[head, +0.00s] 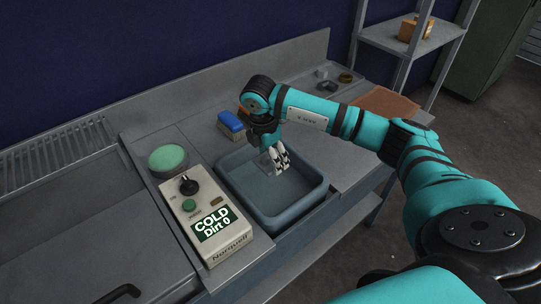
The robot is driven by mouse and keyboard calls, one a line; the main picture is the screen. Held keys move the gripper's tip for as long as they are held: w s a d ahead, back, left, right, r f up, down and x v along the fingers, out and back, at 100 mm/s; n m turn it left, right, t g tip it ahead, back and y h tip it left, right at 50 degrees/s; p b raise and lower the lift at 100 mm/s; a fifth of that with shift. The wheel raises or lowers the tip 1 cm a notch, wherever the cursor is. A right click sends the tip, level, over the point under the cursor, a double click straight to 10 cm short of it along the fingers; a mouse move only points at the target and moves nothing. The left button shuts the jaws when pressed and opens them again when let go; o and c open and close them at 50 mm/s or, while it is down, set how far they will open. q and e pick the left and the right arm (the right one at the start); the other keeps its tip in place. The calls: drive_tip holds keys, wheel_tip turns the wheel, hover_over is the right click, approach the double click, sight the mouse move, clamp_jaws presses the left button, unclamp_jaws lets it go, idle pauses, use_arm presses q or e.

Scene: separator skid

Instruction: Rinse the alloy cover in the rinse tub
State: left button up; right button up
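The rinse tub (318,195) is a blue-grey rectangular basin with water in it, set in the bench at the centre of the head view. My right gripper (279,163) reaches down into the tub from above, near its back side. Its fingers look closed on a small flat grey piece, seemingly the alloy cover (264,166), held over or at the water. Most of the cover is hidden by the fingers, and I cannot tell how deep it sits. My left gripper is not in view.
A control box (200,196) reading "COLD Dirt 0" stands left of the tub, with a green round pad (167,157) behind it. A blue block (230,122) lies behind the tub. A lidded grey unit (70,235) is at left. A brown mat (386,103) lies at right.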

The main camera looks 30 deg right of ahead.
drive_tip(key=shift+r, duration=0.1)
idle(0.4)
drive_tip(key=shift+r+p, duration=1.7)
drive_tip(key=shift+r, duration=0.8)
